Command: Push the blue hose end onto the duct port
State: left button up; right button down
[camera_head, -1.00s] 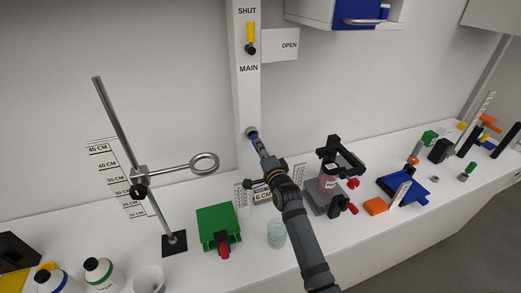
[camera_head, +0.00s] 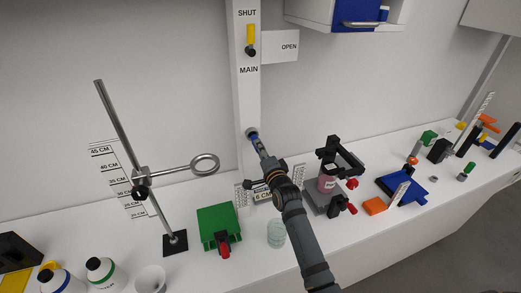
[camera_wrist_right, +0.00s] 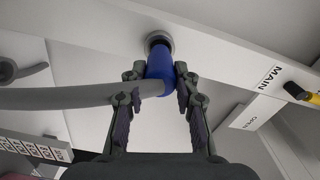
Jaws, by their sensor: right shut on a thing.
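The duct port (camera_head: 250,131) is a grey ring on the white upright column below the MAIN label. It also shows in the right wrist view (camera_wrist_right: 158,36), with a dark centre. My right gripper (camera_wrist_right: 161,74) is shut on the blue hose end (camera_wrist_right: 160,62), one finger on each side. The hose end lines up with the port, and its front is at the port's dark centre. I cannot tell how far it is pushed on. The grey hose (camera_wrist_right: 70,97) runs off to the left from behind the blue part. My left gripper is not in view.
A yellow-handled valve (camera_head: 251,35) is higher on the column, beside the OPEN sign (camera_head: 281,46). A ring stand (camera_head: 122,135) and a green block (camera_head: 214,221) stand to the left. A glass jar (camera_head: 276,234) and a black-framed device (camera_head: 340,160) stand near my right arm.

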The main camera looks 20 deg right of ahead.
jog(key=shift+w+b, duration=0.3)
jog(key=shift+w, duration=1.15)
jog(key=c, duration=0.9)
grip_release()
jog(key=shift+c, duration=0.2)
jog(key=s, duration=1.2)
jog(key=shift+d, duration=0.15)
